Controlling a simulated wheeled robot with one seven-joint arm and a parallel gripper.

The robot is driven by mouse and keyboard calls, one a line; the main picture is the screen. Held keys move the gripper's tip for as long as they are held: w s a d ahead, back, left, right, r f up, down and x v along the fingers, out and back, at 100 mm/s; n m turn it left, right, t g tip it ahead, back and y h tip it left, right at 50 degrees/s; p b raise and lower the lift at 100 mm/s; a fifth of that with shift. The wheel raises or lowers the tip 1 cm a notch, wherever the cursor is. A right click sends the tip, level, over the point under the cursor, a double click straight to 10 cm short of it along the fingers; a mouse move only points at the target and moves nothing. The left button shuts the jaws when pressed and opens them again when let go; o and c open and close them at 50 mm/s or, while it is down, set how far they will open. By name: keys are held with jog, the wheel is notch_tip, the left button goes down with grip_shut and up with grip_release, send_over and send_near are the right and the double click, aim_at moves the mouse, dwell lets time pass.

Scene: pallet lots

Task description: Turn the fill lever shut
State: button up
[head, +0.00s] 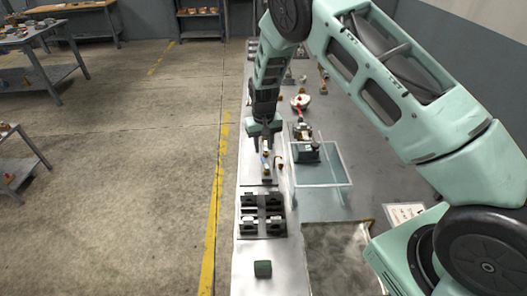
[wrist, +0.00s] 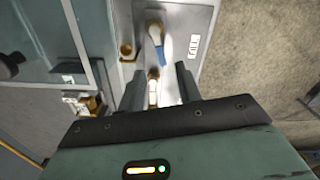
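My gripper (head: 264,143) points down over the metal bench strip in the head view. In the wrist view my gripper (wrist: 158,70) is open, its two dark fingers apart. A small fitting with a pale, tan-ended arm (wrist: 155,30) and a blue part (wrist: 161,56), apparently the fill lever, lies ahead of the fingertips. A pale piece with a tan top (wrist: 153,92) shows in the gap between the fingers; I cannot tell whether they touch it. The head view shows the fitting (head: 266,170) just below the fingers, partly hidden by them.
A clear-panelled guard (head: 322,172) stands close right of the fitting in the head view. A brass-coloured part (wrist: 126,50) is beside the lever.

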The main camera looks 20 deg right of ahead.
aim_at(264, 160)
jog(key=shift+f+p, duration=0.7)
jog(key=shift+f, duration=2)
jog(key=shift+c, duration=0.3)
grip_shut()
